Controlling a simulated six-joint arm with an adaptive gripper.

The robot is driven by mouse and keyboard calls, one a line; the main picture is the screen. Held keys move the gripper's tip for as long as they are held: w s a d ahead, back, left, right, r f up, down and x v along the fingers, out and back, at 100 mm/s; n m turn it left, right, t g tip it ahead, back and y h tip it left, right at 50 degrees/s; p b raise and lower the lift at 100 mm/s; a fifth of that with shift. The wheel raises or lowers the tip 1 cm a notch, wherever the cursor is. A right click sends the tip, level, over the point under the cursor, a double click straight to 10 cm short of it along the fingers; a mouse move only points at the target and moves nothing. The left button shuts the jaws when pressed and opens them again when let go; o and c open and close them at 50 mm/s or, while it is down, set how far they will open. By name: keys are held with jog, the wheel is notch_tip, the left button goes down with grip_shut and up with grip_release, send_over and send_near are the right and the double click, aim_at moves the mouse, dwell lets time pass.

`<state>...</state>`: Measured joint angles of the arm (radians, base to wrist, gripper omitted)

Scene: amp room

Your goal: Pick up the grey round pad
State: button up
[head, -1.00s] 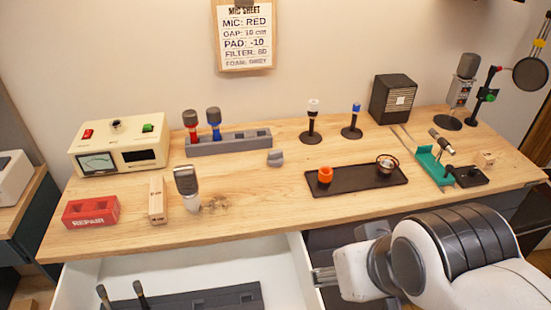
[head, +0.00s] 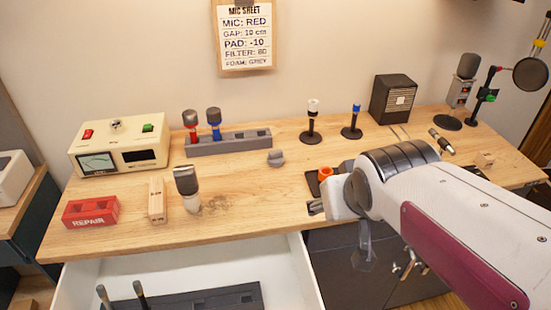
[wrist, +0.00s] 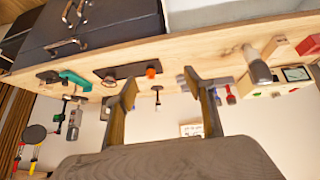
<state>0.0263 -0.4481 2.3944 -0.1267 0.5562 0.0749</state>
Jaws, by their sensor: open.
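A small grey rounded piece (head: 276,158) lies alone on the wooden table (head: 240,220), right of the grey microphone rack; it looks like the grey round pad. My gripper (head: 316,207) is over the front part of the table, to the right of and nearer than the grey piece, and apart from it. In the wrist view my gripper (wrist: 161,80) shows two spread fingers with nothing between them. I cannot clearly pick out the grey piece in the wrist view, where a finger may cover it.
My arm hides most of the dark tray; its orange ring (head: 325,173) shows beside my gripper. The rack (head: 235,143) holds red and blue microphones. Two small stands (head: 311,125) are behind. A white drawer (head: 190,272) is open in front.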

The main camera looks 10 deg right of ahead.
jog(key=w+d+f+t, duration=0.1)
jog(key=w+f+t, duration=0.15)
jog(key=w, duration=1.55)
jog(key=n+t+y, duration=0.2)
jog(key=y, duration=0.1)
send_near(277, 153)
jog(key=shift+w+f, duration=0.1)
jog(key=shift+w, duration=0.35)
jog(key=shift+w+a+f, duration=0.15)
jog(key=shift+w+f, duration=0.15)
jog(key=shift+f, duration=0.15)
jog(key=shift+w, duration=0.15)
jog(key=shift+x, duration=1.2)
jog(key=shift+a+f, duration=0.1)
jog(key=shift+x, duration=2.55)
